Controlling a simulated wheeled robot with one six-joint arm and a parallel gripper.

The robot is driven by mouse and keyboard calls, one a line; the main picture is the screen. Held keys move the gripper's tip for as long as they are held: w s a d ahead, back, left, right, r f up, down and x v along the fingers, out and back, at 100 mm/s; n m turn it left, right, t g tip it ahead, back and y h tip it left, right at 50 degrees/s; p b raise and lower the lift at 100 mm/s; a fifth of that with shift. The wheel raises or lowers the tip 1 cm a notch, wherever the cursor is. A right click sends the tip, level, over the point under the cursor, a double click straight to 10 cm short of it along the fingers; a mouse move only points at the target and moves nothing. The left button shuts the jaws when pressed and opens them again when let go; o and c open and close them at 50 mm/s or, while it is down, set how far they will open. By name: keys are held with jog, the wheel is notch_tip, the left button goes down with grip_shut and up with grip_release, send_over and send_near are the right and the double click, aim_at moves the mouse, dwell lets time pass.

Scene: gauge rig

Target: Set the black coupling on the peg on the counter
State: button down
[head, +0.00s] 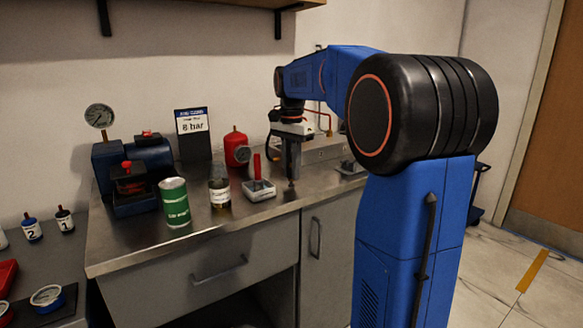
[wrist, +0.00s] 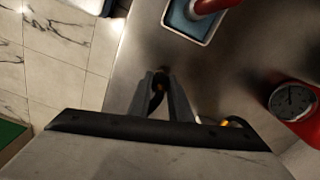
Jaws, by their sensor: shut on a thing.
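My gripper (head: 291,182) points straight down over the steel counter (head: 240,212), near its front edge, just right of the small white tray. In the wrist view, the fingers of my gripper (wrist: 161,80) are closed around a small dark thing, which looks like the black coupling (wrist: 158,87). Most of it is hidden between the fingers. A small dark bit shows at the fingertips, close to the counter; whether it touches the counter or a peg I cannot tell. I cannot make out the peg clearly in either view.
Left of my gripper stand a white tray (head: 259,197) with a red-handled thing, a brown bottle (head: 219,194) and a green can (head: 174,203). A red gauge canister (head: 236,149) and a sign (head: 193,125) stand behind. A dark pump unit (head: 131,170) is at the left.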

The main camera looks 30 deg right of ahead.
jog(key=shift+f, duration=0.65)
dwell(0.5)
jog(key=c, duration=1.8)
grip_release()
jog(key=shift+o, duration=0.7)
jog(key=o, duration=0.4)
jog(key=shift+o, duration=0.2)
jog(key=shift+r, duration=0.1)
notch_tip(320, 180, up, 17)
jog(key=shift+r, duration=0.1)
